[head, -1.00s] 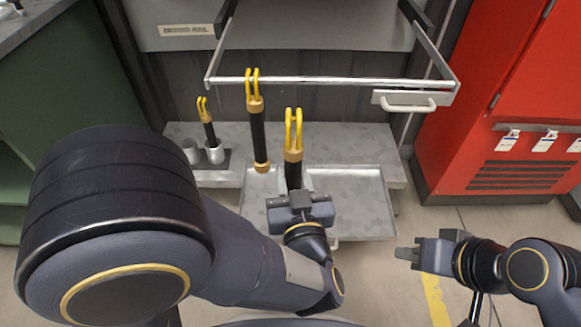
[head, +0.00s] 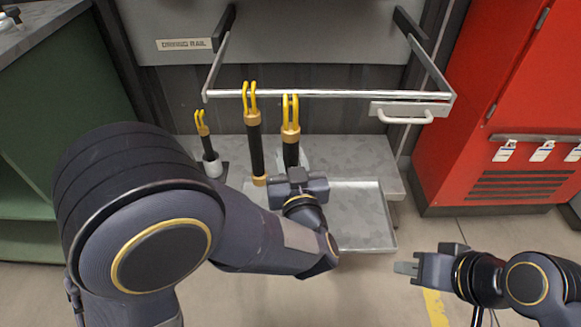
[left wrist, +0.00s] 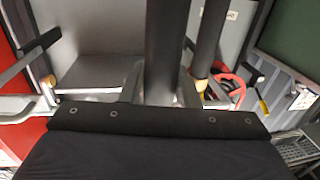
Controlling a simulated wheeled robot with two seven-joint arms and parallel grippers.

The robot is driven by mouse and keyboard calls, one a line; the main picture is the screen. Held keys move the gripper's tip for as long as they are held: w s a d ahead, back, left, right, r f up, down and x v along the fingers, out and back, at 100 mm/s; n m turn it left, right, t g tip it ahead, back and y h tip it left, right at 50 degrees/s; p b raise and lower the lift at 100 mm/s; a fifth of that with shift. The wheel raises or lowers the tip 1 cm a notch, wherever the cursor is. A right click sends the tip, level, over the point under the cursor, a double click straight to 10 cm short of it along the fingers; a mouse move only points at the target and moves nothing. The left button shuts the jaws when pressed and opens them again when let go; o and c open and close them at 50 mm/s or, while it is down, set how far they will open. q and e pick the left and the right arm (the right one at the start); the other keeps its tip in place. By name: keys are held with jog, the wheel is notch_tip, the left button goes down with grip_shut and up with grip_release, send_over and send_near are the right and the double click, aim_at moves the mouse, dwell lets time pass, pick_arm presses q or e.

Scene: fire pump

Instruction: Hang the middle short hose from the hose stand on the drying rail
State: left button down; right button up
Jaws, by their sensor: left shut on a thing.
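My left gripper (head: 293,176) is shut on the lower part of a short black hose (head: 291,154) with a brass collar and a double yellow hook (head: 290,112). It holds the hose upright; the hook's top overlaps the drying rail (head: 350,95) in the picture, and I cannot tell whether they touch. In the left wrist view this hose (left wrist: 167,45) rises through the middle. Another hose (head: 256,145) hangs from the rail just left of it. A smaller hose stands in a cup of the hose stand (head: 213,168), partly hidden by my arm. My right gripper (head: 405,268) is apart at lower right; its jaw gap is unclear.
A white handle (head: 405,118) on a plate sits at the rail's right end. A grey bench (head: 370,160) and a metal tray (head: 365,235) lie below the rail. A red cabinet (head: 520,100) stands at right, a green one (head: 75,140) at left.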

pick_arm(q)
jog(key=w+f+b, duration=0.1)
jog(key=w+b, duration=0.1)
jog(key=w, duration=0.6)
jog(key=shift+f, duration=0.35)
dwell(0.4)
jog(key=c, duration=1)
grip_release()
jog(key=shift+f, duration=0.1)
